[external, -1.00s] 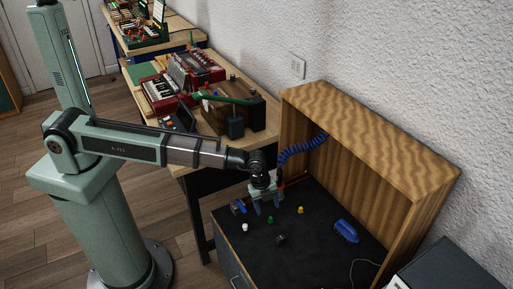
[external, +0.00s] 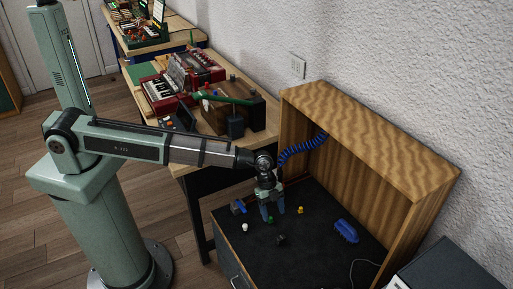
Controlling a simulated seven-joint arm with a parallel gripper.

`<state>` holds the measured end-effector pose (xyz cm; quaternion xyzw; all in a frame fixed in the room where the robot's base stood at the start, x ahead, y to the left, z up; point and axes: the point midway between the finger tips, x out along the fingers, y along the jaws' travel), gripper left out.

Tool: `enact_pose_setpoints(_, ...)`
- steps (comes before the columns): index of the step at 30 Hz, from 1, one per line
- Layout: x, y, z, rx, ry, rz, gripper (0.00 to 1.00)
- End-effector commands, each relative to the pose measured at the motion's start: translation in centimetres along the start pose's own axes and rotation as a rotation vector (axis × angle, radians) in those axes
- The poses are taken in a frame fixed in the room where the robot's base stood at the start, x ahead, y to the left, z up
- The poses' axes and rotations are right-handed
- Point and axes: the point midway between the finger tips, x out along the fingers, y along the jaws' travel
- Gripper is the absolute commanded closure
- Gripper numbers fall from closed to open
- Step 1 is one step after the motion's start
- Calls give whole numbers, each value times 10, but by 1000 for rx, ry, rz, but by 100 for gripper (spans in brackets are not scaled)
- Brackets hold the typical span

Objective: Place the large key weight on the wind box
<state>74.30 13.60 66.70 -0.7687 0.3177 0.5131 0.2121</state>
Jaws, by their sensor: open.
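My gripper (external: 273,211) has blue fingertips and is open. It points down over the dark bench top, with a small green piece (external: 270,220) just below or between the fingertips; I cannot tell if they touch. A white piece (external: 245,227), a yellow piece (external: 300,210) and a black piece (external: 281,240) stand nearby, apart from the fingers. I cannot tell which small piece is the large key weight. A brown wooden box (external: 226,115), possibly the wind box, sits on the wooden table further back, with a green bar across its top.
A wooden hood (external: 370,128) encloses the back of the dark bench (external: 320,262). A blue brush-like object (external: 346,231) lies at right, and a blue-and-grey item (external: 238,207) at left. A coiled blue hose (external: 303,148) hangs behind my gripper. A red keyboard instrument (external: 167,90) stands beside the brown box.

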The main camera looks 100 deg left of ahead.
Motion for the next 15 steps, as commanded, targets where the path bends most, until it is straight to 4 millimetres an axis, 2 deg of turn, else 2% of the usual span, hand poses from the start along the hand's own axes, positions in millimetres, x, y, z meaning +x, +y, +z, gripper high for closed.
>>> enact_pose_setpoints(7, 44, -1, 0, 0, -2, 3, 34)
enact_pose_setpoints(15, 69, -1, 0, 1, -1, 1, 34)
